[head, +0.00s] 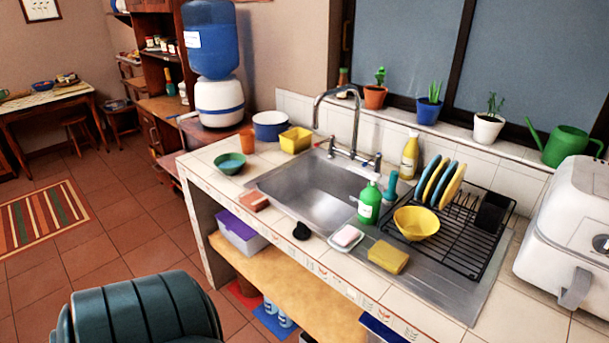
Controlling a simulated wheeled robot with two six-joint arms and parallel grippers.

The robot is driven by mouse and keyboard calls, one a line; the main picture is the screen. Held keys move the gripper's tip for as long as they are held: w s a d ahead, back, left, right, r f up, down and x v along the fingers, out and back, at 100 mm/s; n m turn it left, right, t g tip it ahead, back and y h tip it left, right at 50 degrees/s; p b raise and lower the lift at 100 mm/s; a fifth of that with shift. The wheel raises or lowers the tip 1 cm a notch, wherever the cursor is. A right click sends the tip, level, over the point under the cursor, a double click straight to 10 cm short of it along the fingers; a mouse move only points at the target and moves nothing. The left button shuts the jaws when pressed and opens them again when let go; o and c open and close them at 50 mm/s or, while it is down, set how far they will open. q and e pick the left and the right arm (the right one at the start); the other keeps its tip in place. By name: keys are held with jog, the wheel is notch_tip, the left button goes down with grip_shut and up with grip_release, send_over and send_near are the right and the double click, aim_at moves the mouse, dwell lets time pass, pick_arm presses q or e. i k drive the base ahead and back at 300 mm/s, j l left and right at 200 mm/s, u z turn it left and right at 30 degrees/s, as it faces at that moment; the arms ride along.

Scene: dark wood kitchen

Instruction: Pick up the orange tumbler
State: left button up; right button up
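The orange tumbler (247,140) stands upright on the tiled counter (203,160) at its far left end. It is left of the blue pot (270,125) and behind the green bowl (230,163). Its side is in clear view and nothing blocks it. Neither of my grippers shows in the head view.
The steel sink (318,196) with its tall faucet (337,107) is right of the tumbler. A yellow container (295,140) stands by the pot. A water dispenser (218,100) stands behind. A dish rack (455,235) and white air fryer (572,235) fill the right side.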

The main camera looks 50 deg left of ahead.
aim_at(247, 142)
jog(key=i+j+u, duration=0.1)
jog(key=u, duration=0.7)
jog(key=i+u, duration=0.15)
jog(key=u, duration=0.25)
jog(key=i+u, duration=0.1)
jog(key=u, duration=0.3)
jog(key=i, duration=0.15)
